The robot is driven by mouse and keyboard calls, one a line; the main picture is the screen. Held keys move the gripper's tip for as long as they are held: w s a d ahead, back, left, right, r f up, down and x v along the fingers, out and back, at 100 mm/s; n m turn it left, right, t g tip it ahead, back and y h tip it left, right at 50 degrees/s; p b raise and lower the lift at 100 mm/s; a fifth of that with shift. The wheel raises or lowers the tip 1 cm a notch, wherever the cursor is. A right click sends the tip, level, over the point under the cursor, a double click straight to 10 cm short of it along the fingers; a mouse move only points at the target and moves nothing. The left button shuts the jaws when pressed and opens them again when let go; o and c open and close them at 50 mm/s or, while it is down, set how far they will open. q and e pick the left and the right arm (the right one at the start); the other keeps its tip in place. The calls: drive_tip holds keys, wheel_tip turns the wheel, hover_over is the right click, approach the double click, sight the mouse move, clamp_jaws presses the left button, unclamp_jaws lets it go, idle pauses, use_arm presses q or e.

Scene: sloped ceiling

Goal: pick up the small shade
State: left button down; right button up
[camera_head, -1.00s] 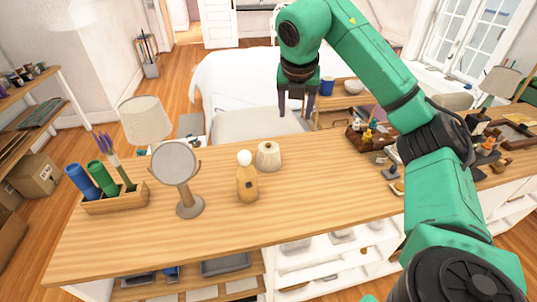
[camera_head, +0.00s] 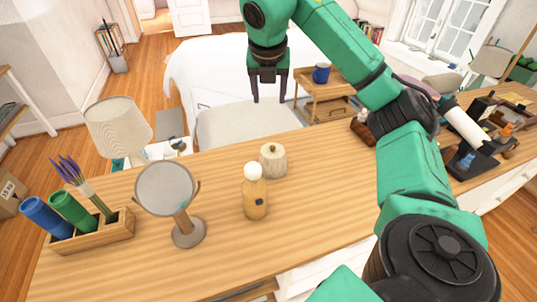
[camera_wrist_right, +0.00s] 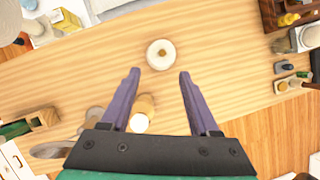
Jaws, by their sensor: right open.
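The small shade (camera_head: 273,162) is a short, cream, ribbed piece with a brown knob on top, upright on the wooden tabletop (camera_head: 320,190). In the right wrist view the small shade (camera_wrist_right: 161,54) shows from above as a pale disc, just beyond and between the fingertips. My right gripper (camera_head: 269,98) is open and empty, raised and apart from the shade, appearing above it in the head view. Its purple fingers (camera_wrist_right: 158,75) stand wide apart in the wrist view. My left gripper is not in view.
A wooden bottle with a white ball top (camera_head: 255,195) stands close to the shade's left. A round mirror (camera_head: 167,190) and a wooden box with tubes (camera_head: 95,238) are further left. A table lamp (camera_head: 118,125) stands behind. Tabletop right of the shade is clear up to my arm.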

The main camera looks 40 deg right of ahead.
wheel_tip(320, 180, down, 4)
drive_tip(key=s+b, duration=0.2)
drive_tip(key=b, duration=0.1)
approach(273, 147)
drive_tip(key=x, duration=0.7)
drive_tip(key=shift+w+d+f+p, duration=0.1)
drive_tip(key=shift+f+p, duration=0.2)
drive_tip(key=shift+w+d+f, duration=0.1)
drive_tip(key=shift+w+f, duration=0.05)
drive_tip(key=shift+f, duration=0.2)
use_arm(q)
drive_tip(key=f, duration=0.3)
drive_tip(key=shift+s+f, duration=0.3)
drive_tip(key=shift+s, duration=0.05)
use_arm(e)
clamp_jaws()
